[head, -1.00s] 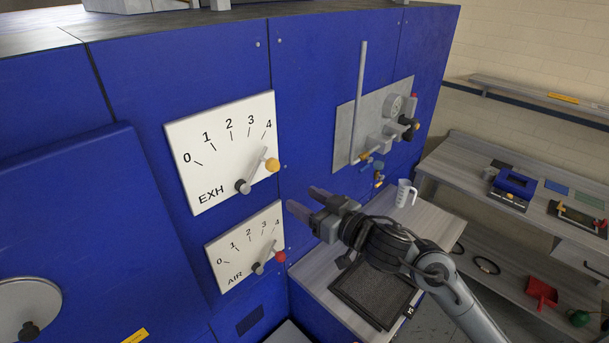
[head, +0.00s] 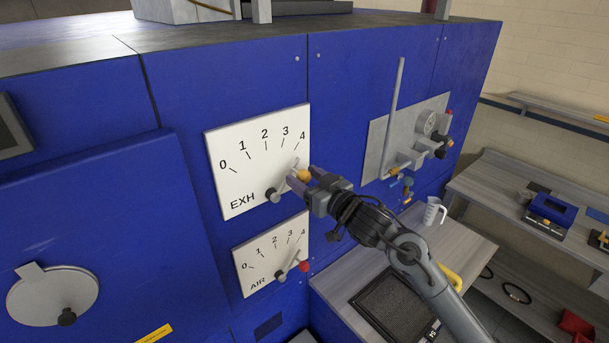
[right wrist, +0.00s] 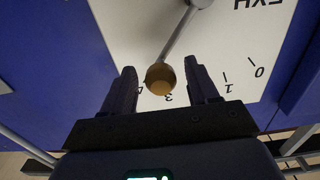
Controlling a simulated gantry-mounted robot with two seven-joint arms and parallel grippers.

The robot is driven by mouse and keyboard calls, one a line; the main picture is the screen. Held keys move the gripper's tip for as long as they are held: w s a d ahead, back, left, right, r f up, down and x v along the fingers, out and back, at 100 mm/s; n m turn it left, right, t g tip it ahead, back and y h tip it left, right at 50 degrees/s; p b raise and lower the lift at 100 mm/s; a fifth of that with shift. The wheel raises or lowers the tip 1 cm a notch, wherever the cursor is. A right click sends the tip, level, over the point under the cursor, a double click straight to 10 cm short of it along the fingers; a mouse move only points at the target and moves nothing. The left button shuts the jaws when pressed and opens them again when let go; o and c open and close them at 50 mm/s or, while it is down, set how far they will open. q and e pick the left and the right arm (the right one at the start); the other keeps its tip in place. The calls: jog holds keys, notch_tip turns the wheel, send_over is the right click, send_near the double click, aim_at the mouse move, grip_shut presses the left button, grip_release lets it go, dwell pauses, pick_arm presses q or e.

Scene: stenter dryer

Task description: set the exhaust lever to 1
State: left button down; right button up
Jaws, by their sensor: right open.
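The exhaust dial plate (head: 235,185), marked EXH with a scale 0 to 4, is on the blue cabinet front. Its lever has a grey pivot (head: 272,195) and a yellow knob (head: 304,175), and it points to about 4. My right gripper (head: 302,178) is open at the knob. In the right wrist view the yellow knob (right wrist: 160,78) sits between the two open fingers (right wrist: 165,88), with a gap visible on each side. The lever arm (right wrist: 178,35) runs from the knob to the pivot. My left gripper is not in view.
Below is the AIR dial plate (head: 250,275) with a red-knobbed lever (head: 303,266), close under my right gripper. A grey panel with a gauge (head: 428,123) and valves is to the right. A bench with a white jug (head: 433,211) stands below right.

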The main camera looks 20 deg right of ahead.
jog(key=shift+w+a, duration=0.15)
jog(key=shift+w, duration=0.15)
grip_shut()
dwell(0.3)
